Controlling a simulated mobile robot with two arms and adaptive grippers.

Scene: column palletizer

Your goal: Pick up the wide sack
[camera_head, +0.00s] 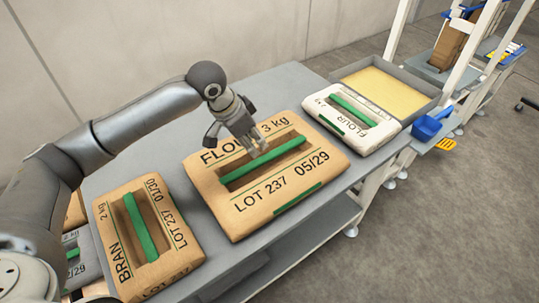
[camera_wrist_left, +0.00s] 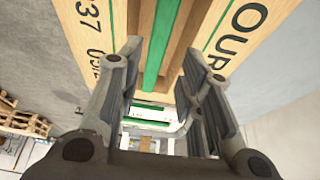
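The wide tan sack (camera_head: 222,203), marked FLOUR 3 kg, LOT 237 and 05/29, lies flat on the grey table (camera_head: 283,82). A green handle bar (camera_head: 285,153) spans a recess in its top. My left gripper (camera_head: 255,150) is over the sack, at the recess near the handle. In the left wrist view the gripper (camera_wrist_left: 163,70) has its fingers spread apart, with the green handle (camera_wrist_left: 162,45) showing between them. I see no contact with the handle. The gripper hides part of the FLOUR lettering in the head view. My right gripper is not in view.
A tan BRAN sack (camera_head: 178,262) lies to the left. A smaller white FLOUR sack (camera_head: 322,97) lies to the right, before a tray of yellow grain (camera_head: 385,86). More sacks lie partly behind my arm.

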